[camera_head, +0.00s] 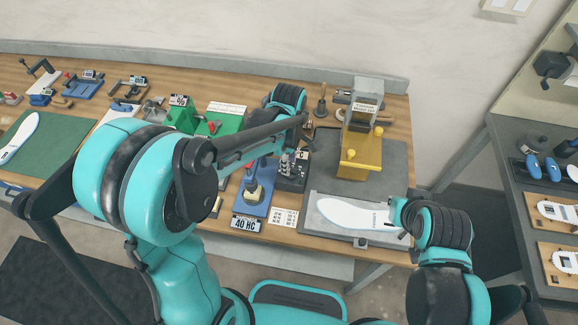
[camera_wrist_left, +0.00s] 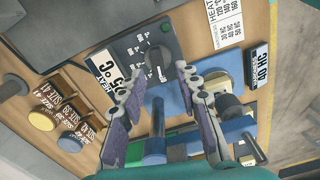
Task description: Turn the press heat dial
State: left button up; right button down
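The press heat dial (camera_wrist_left: 157,62) is a round dark knob with a light pointer on a dark control box (camera_wrist_left: 135,45) in the left wrist view. A label beside it (camera_wrist_left: 108,65) reads HEAT and seems to show 50 °C. My left gripper (camera_wrist_left: 162,76) is open, its two fingers on either side of the dial; I cannot tell whether they touch it. In the head view the left gripper (camera_head: 298,150) is above the control box (camera_head: 292,174) and hides the dial. My right gripper (camera_head: 396,214) is beside a white insole (camera_head: 345,214); its fingers are unclear.
The blue press (camera_head: 252,200) with a 40 HC card (camera_head: 245,224) stands left of the box. A printed chart (camera_head: 284,217) lies in front. A yellow press (camera_head: 358,155) stands to the right. A green fixture (camera_head: 183,117) is at the back left.

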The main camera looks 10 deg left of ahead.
aim_at(291, 172)
pick_arm(q)
notch_tip(291, 172, down, 2)
jog(key=shift+w+f, duration=0.1)
jog(key=shift+f, duration=0.15)
grip_shut()
